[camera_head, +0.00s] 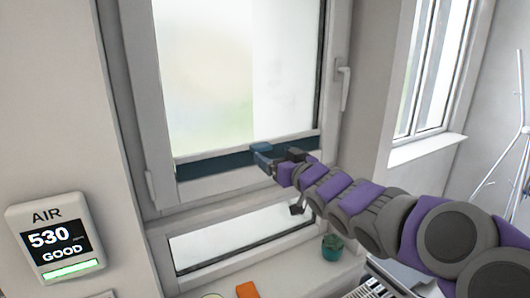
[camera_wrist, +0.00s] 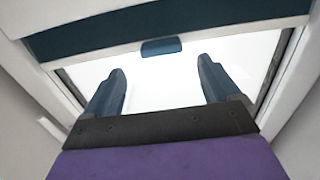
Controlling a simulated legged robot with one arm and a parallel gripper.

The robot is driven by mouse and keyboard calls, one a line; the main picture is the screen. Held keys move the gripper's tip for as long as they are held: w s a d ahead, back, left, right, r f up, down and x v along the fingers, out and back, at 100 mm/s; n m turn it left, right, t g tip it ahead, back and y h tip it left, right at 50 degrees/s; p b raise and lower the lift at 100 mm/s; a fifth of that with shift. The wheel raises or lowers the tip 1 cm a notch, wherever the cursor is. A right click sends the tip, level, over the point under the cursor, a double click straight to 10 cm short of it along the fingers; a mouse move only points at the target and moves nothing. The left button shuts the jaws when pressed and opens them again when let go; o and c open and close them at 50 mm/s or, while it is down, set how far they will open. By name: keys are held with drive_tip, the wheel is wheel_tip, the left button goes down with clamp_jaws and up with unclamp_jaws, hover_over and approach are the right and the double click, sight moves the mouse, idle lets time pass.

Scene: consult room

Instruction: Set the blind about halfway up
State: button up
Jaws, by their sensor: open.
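The blind (camera_head: 215,167) shows as a low dark teal band across the bottom of the upper window pane, with a pale rail (camera_head: 225,150) along its upper edge. Most of the pane above it is uncovered. In the wrist view the band (camera_wrist: 90,30) runs across the top, with the rail below it. A small teal tab (camera_wrist: 161,47) sits on the rail. My gripper (camera_head: 268,157) is at the rail, right of the pane's middle. In the wrist view my gripper (camera_wrist: 161,70) is open and empty, with the tab ahead between its fingertips, apart from both.
A window handle (camera_head: 343,82) is on the right frame. A lower pane (camera_head: 240,236) lies beneath. The sill holds a green pot (camera_head: 332,246) and an orange object (camera_head: 247,290). An air monitor (camera_head: 56,238) hangs at left. A metal stand (camera_head: 510,150) is far right.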

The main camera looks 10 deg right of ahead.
sight(264, 148)
drive_tip(key=shift+x, duration=3.2)
drive_tip(key=c, duration=1.4)
wheel_tip(264, 148, up, 18)
drive_tip(key=p, duration=1.9)
drive_tip(key=shift+f+p, duration=0.2)
drive_tip(key=shift+p, duration=0.15)
drive_tip(key=shift+c, duration=0.2)
drive_tip(key=o, duration=1.4)
drive_tip(key=shift+o, duration=0.2)
drive_tip(key=shift+s, duration=0.1)
drive_tip(key=v, duration=1.7)
drive_tip(key=shift+b, duration=0.3)
